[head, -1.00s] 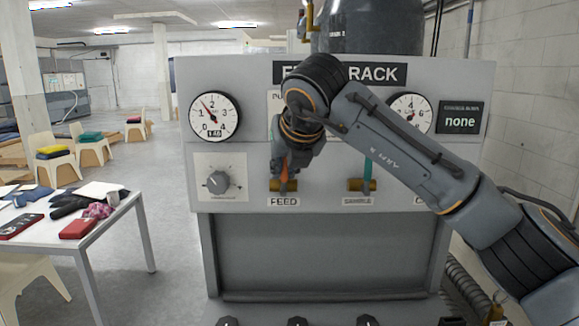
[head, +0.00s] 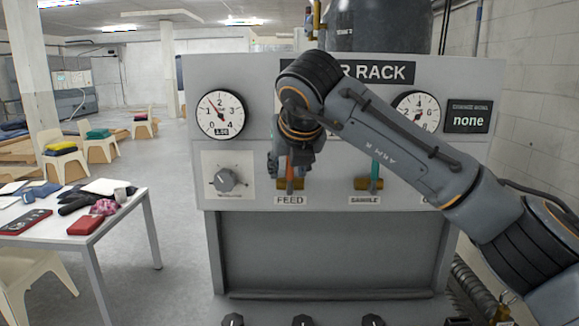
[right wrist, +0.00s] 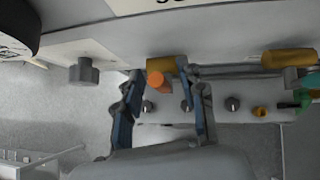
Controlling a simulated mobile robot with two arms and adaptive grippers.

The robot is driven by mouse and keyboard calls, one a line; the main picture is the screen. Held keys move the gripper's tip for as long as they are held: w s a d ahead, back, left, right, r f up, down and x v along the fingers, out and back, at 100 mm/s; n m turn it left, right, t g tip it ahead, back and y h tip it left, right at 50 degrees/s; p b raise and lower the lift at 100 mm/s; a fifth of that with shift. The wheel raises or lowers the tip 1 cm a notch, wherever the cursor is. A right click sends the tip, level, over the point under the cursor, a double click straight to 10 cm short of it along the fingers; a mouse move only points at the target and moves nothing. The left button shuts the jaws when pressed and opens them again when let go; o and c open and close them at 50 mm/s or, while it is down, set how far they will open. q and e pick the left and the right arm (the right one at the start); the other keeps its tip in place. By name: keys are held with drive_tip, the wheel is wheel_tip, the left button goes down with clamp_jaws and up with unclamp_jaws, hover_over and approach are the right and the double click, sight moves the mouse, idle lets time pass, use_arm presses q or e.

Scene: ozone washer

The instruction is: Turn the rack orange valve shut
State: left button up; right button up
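The orange valve handle (head: 290,174) hangs down on the brass FEED valve (head: 284,184) on the grey rack front. The lever looks upright, partly hidden by my right gripper. In the right wrist view the orange handle (right wrist: 157,80) shows end-on below its brass body (right wrist: 166,64). My right gripper (head: 281,165) is at the handle. In the right wrist view its fingers (right wrist: 163,108) stand wide apart on the two sides of the handle, with visible gaps. My left gripper is not in view.
A teal-handled SAMPLE valve (head: 375,176) is to the right. A grey regulator knob (head: 227,179) is to the left. Two gauges (head: 220,115) flank the rack's name sign. A white table (head: 130,216) with loose items stands at left; floor between is clear.

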drive_tip(key=shift+r, duration=0.1)
drive_tip(key=v, duration=1.1)
drive_tip(key=shift+s+r, duration=0.25)
drive_tip(key=shift+s, duration=0.1)
